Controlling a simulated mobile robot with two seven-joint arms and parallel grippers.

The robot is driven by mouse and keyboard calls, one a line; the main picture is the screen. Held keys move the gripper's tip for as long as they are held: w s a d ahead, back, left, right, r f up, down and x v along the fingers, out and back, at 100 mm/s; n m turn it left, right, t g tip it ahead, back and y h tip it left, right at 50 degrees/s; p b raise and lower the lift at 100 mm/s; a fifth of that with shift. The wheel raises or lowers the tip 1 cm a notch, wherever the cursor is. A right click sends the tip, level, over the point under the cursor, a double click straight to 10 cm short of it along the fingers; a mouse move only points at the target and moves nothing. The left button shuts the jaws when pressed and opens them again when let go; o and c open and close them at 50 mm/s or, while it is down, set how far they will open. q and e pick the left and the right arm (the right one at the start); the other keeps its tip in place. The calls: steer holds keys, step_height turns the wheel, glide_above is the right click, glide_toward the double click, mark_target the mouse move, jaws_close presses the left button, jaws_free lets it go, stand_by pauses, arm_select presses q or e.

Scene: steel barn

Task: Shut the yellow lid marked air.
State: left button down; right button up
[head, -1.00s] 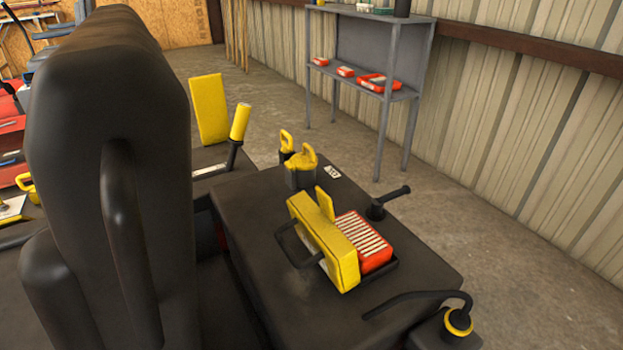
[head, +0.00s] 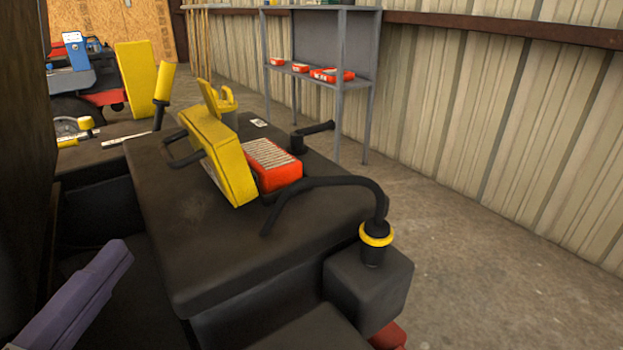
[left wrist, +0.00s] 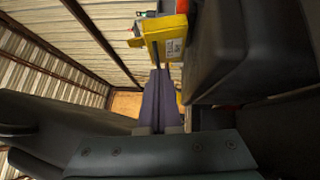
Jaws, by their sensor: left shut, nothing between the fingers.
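The yellow lid (head: 218,155) stands open, tilted up on the black deck, with a black loop handle on its left side. No air marking is readable on it. A red filter with pale pleats (head: 272,166) sits exposed in the opening to the lid's right. My left gripper (head: 116,256), with purple fingers, is shut and empty at the lower left, apart from the lid and nearer the camera. In the left wrist view, its fingers (left wrist: 160,78) point toward a yellow part with a white label (left wrist: 164,30), likely the lid. My right gripper is not in view.
A curved black pipe with a yellow ring (head: 376,235) rises in front right of the lid. A black knob lever (head: 311,134), yellow caps (head: 226,103) and a yellow-gripped lever (head: 164,82) stand nearby. The dark seat (head: 22,150) fills the left edge. The deck's near part is clear.

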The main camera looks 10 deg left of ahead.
arm_select(q)
steer(key=n, duration=0.1)
steer(key=y, duration=0.1)
glide_toward(205, 154)
steer(key=shift+t, duration=0.4)
steer(key=a, duration=0.1)
steer(key=w+a, duration=0.1)
steer(key=w+a+b, duration=0.1)
steer(key=shift+w+f, duration=0.25)
steer(key=shift+f, duration=0.05)
steer(key=w+d, duration=0.2)
steer(key=shift+w+r, duration=0.3)
steer(key=shift+w, duration=0.05)
steer(key=shift+w+d+r, duration=0.15)
steer(key=shift+w+d, duration=0.1)
steer(key=shift+w, duration=0.15)
